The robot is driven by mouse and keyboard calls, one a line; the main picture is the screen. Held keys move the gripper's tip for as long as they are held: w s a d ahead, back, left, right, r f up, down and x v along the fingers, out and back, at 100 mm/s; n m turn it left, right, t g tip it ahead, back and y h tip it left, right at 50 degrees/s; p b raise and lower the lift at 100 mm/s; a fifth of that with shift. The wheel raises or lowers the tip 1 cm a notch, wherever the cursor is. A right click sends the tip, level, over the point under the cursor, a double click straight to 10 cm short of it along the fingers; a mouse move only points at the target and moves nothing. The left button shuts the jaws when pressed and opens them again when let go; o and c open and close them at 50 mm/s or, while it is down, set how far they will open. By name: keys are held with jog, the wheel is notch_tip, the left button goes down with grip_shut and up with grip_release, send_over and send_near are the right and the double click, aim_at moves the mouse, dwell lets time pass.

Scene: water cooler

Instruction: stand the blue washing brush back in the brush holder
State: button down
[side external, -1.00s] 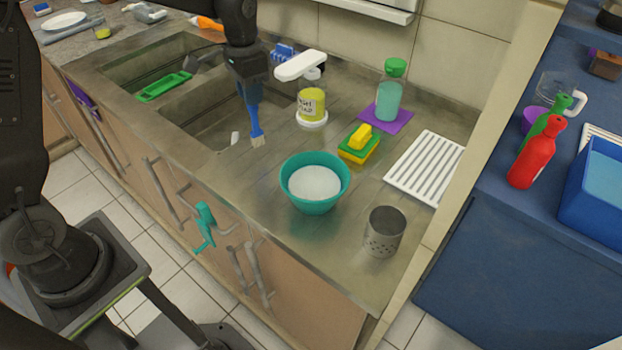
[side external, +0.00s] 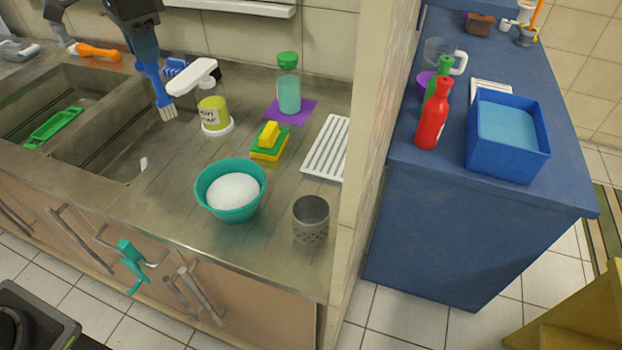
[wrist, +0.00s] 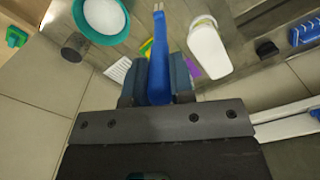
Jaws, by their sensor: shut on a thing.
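The blue washing brush (side external: 156,84) hangs from my gripper (side external: 146,58) with its pale bristles pointing down, slightly tilted. It is in the air over the sink side of the counter, left of the yellow soap pot. In the wrist view the blue handle (wrist: 158,70) lies between the two fingers of my gripper (wrist: 158,82), shut on it. A perforated grey metal cup (side external: 311,222), which looks like the brush holder, stands upright and seemingly empty near the counter's front right corner. It also shows in the wrist view (wrist: 75,47). The brush is well apart from it.
A teal bowl (side external: 230,206) with white contents stands just left of the cup. The soap pot (side external: 214,115), a sponge stack (side external: 268,143), a green-capped bottle (side external: 288,90) and a white drain rack (side external: 328,150) stand behind. A tiled wall (side external: 370,120) rises right of the cup.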

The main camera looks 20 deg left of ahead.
jog(key=s+d+m, duration=0.2)
jog(key=d+m, duration=0.4)
jog(key=d, duration=1)
jog(key=s+d+m, duration=0.3)
jog(key=d+m, duration=0.3)
jog(key=d, duration=0.9)
notch_tip(320, 180, down, 15)
jog(key=shift+f, duration=0.15)
jog(key=shift+w+a, duration=0.1)
jog(key=shift+f, duration=0.2)
jog(key=c, duration=1)
grip_release()
